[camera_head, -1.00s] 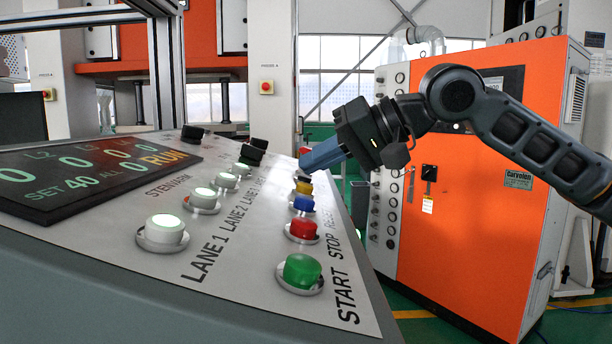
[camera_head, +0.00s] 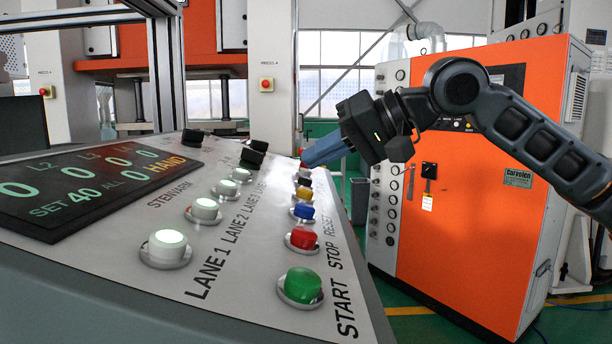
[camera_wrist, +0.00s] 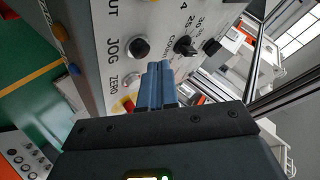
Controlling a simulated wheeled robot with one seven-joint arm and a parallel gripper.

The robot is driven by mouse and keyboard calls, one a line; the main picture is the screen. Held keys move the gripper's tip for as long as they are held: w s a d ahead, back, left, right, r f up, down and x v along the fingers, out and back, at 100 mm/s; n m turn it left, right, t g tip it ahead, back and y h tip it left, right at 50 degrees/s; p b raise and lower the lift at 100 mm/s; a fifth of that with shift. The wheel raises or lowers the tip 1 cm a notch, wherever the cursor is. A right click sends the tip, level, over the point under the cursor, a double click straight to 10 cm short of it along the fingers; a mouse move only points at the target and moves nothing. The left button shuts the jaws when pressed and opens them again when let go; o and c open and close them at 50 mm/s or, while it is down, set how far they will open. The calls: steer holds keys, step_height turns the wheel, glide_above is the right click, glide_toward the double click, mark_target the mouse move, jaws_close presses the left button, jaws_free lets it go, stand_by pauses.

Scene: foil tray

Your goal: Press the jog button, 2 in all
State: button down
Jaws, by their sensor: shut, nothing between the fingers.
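The jog button is a round black button (camera_wrist: 140,48) beside the printed word JOG in the wrist view. My gripper (camera_wrist: 160,68) is shut and empty, its blue fingertips close beside that button on the lower right in the picture. Whether they touch the panel cannot be told. In the head view my gripper (camera_head: 306,163) points down at the far end of the button row. The display (camera_head: 90,180) on the control panel reads HAND and SET 40.
A black selector knob (camera_wrist: 185,46) sits right of the jog button. In the head view, green START (camera_head: 301,285), red STOP (camera_head: 303,237), blue and yellow buttons line the near row. Lit white lane buttons (camera_head: 167,246) stand to the left. An orange cabinet (camera_head: 480,210) stands behind.

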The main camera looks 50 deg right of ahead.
steer(key=shift+r, duration=0.15)
steer(key=r+p, duration=0.2)
steer(key=r, duration=0.1)
steer(key=s+d+r+p, duration=0.1)
steer(key=p, duration=0.1)
steer(key=shift+r, duration=0.25)
steer(key=shift+s, duration=0.1)
stand_by(0.8)
